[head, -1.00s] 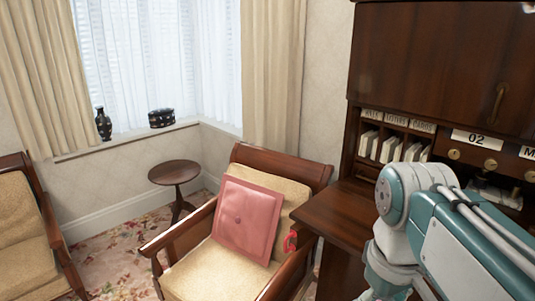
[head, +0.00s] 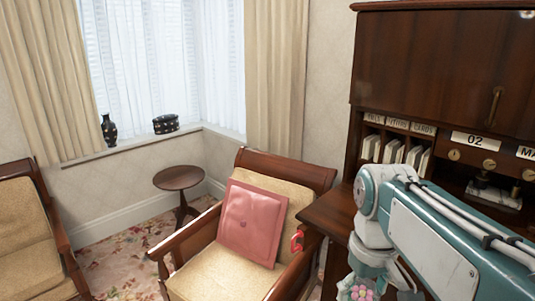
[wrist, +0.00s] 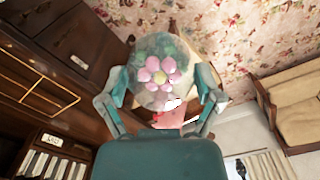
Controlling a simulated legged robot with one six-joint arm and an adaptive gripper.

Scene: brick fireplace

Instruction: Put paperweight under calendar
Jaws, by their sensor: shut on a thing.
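The paperweight (wrist: 160,72) is a clear rounded glass piece with a pink flower inside. My gripper (wrist: 163,88) is shut on it, with one finger on each side, in the wrist view. In the head view the paperweight (head: 360,291) shows at the bottom edge, below my teal arm and partly cut off. The calendar (head: 474,140) shows as white cards on the dark desk cabinet at the right, one reading "02" and another, cut off by the frame, starting with "MA". The paperweight is in front of the desk, lower than the calendar and apart from it.
The wooden desk (head: 328,214) has letter slots and brass knobs below the cards; a pale-based object (head: 494,194) stands there. An armchair (head: 205,278) with a pink cushion (head: 253,222) is left of the desk. A round side table (head: 179,179) stands near the window.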

